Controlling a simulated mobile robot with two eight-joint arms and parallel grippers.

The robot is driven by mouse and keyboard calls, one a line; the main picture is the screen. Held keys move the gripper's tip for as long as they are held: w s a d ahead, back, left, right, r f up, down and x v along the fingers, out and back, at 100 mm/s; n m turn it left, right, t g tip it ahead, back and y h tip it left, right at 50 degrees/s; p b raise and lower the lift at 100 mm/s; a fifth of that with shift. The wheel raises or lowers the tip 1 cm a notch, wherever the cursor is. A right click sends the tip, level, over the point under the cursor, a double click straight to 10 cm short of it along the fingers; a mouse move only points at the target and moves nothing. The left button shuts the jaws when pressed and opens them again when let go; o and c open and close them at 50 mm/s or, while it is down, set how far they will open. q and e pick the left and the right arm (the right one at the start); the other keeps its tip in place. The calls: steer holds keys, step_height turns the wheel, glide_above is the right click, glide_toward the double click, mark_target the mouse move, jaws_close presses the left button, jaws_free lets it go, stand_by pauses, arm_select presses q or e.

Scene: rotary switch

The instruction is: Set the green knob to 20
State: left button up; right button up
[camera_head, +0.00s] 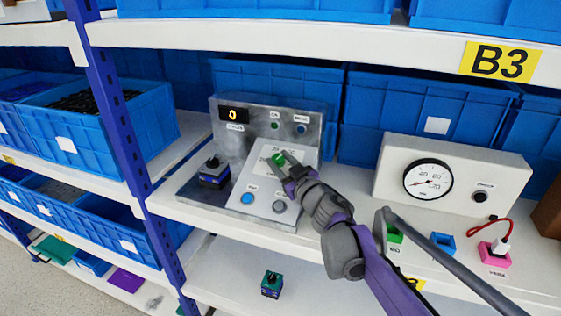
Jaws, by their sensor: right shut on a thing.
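The green knob (279,158) sits on the sloped face of the grey metal control panel (237,171) on the shelf. My right gripper (286,165) is shut on the knob, its arm coming in from the lower right and covering part of the panel face. The display (233,115) at the panel's upper left reads 0 in yellow digits. The scale around the knob is partly hidden and too small to read. My left gripper is not in view.
A blue button (247,198) and a grey button (279,206) are below the knob. A white gauge box (455,177) stands to the right. Blue bins (412,116) line the back.

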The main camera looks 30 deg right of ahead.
jaws_close()
steer(key=shift+d+n+g+y+b, duration=0.25)
steer(key=shift+n+g+y+b, duration=0.1)
steer(key=shift+n+y, duration=0.75)
steer(key=n+y, duration=0.1)
steer(key=n+g+y, duration=0.1)
steer(key=y, duration=0.1)
steer(key=shift+w+d+r+n+g, duration=0.1)
steer(key=shift+d+r+n+g, duration=0.05)
steer(key=shift+n+g, duration=0.15)
steer(key=n+g+y+p, duration=0.1)
steer(key=n+y, duration=0.1)
steer(key=n+g+y, duration=0.1)
steer(key=g+y, duration=0.1)
steer(key=shift+w+d+r+n+p, duration=0.1)
steer(key=shift+w+r+n+p, duration=0.05)
steer(key=shift+n+p, duration=0.25)
steer(key=shift+w+n+g+y+p, duration=0.1)
steer(key=shift+n+g+y+p, duration=1)
steer(key=shift+n+g, duration=0.8)
steer(key=shift+g, duration=0.25)
